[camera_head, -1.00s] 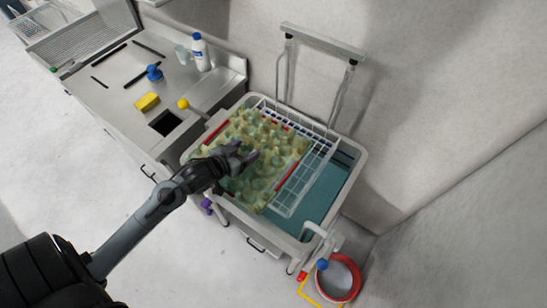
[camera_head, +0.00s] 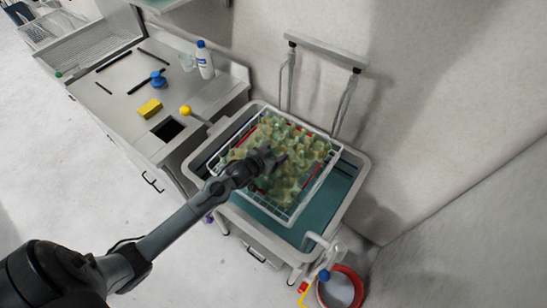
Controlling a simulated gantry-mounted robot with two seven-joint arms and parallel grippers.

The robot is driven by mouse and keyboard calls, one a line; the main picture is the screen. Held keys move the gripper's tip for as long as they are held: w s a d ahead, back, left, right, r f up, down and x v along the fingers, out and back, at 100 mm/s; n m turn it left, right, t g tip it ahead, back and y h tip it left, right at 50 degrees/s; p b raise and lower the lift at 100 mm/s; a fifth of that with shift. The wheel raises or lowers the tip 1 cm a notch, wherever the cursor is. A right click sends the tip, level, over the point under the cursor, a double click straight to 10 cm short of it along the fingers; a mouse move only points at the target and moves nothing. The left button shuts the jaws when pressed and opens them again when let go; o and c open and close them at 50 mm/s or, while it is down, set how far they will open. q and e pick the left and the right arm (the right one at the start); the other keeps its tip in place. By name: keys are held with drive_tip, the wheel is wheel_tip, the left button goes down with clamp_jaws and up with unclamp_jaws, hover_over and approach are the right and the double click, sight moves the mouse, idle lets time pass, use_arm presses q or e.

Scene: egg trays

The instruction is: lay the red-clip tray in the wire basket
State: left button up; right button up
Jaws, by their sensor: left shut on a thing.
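The egg tray (camera_head: 290,138), mottled green and cream with red clips along its edges, lies over the white wire basket (camera_head: 322,190). Its outline falls within the basket's rim; I cannot tell whether it rests on the basket's floor. The basket stands in a grey sink-like tub with a teal bottom. My left gripper (camera_head: 277,160) reaches over the tray's middle and is shut on the tray; its fingertips are partly lost against the tray's bumps. My right gripper is not in view.
The tub (camera_head: 348,205) has teal bottom showing in front and at the right. On the counter at the left are a yellow sponge (camera_head: 149,108), a blue-capped bottle (camera_head: 204,60) and a yellow-knobbed lever (camera_head: 186,110). A red-rimmed bucket (camera_head: 342,290) stands on the floor.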

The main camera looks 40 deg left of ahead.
use_arm(q)
drive_tip(key=shift+f, duration=1.15)
drive_tip(key=shift+f, duration=0.1)
drive_tip(key=o, duration=1.5)
